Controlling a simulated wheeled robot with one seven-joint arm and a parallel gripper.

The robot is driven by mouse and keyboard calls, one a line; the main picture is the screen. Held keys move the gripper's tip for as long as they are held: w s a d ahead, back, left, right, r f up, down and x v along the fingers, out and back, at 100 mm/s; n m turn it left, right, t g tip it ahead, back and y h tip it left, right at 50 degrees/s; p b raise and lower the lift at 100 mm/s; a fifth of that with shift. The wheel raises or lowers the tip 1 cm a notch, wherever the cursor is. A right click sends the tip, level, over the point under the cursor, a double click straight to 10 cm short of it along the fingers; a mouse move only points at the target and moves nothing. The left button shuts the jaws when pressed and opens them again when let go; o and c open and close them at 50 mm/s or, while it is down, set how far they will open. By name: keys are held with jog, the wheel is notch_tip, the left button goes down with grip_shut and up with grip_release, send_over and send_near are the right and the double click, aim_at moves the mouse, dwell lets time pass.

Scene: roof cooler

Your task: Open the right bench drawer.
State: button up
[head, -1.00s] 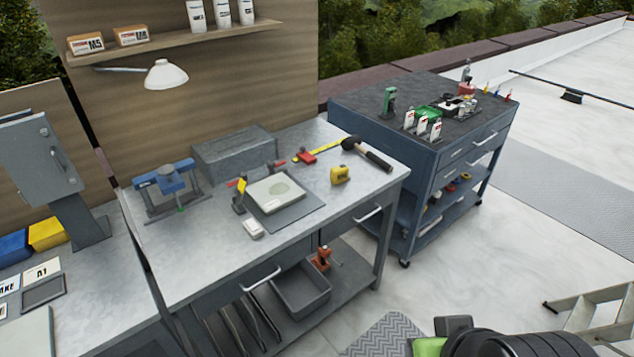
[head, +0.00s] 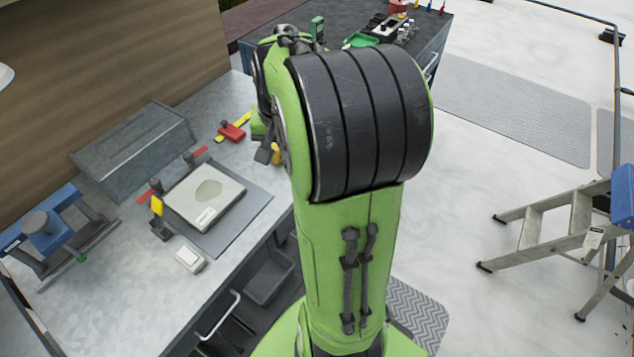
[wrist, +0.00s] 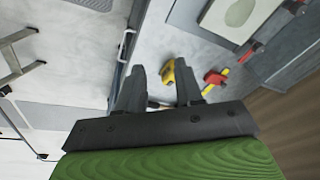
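The right bench drawer is hidden behind my arm in the head view. In the wrist view a light bar handle (wrist: 123,46), apparently that drawer's, sticks out from the bench's front edge. My gripper (wrist: 160,80) is open and empty, its two fingers apart. The handle lies beyond the left finger in the picture, with no visible contact. The bench (head: 130,240) has a grey metal top. In the head view my gripper is mostly hidden by the arm.
The left drawer handle (head: 218,315) shows at the bench front. A yellow tape measure (wrist: 169,72) and red clamp (wrist: 215,77) lie on the top. A blue cart (head: 432,62) stands behind my arm, and a stepladder (head: 545,230) at right. Floor between is clear.

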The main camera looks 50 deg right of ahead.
jog(key=s+d+f+m+y, duration=0.1)
jog(key=s+d+f+m, duration=0.15)
jog(key=d+f, duration=0.45)
jog(key=s+d+f+m, duration=0.2)
jog(key=d+f+m, duration=0.25)
jog(key=d, duration=0.55)
jog(key=b+x, duration=0.1)
jog(key=x, duration=0.4)
jog(key=b+x, duration=0.1)
jog(key=x, duration=0.5)
jog(key=a+b+x, duration=0.1)
jog(key=b+x, duration=0.1)
jog(key=x, duration=0.3)
jog(key=shift+a+f, duration=0.1)
jog(key=shift+f, duration=0.15)
grip_shut()
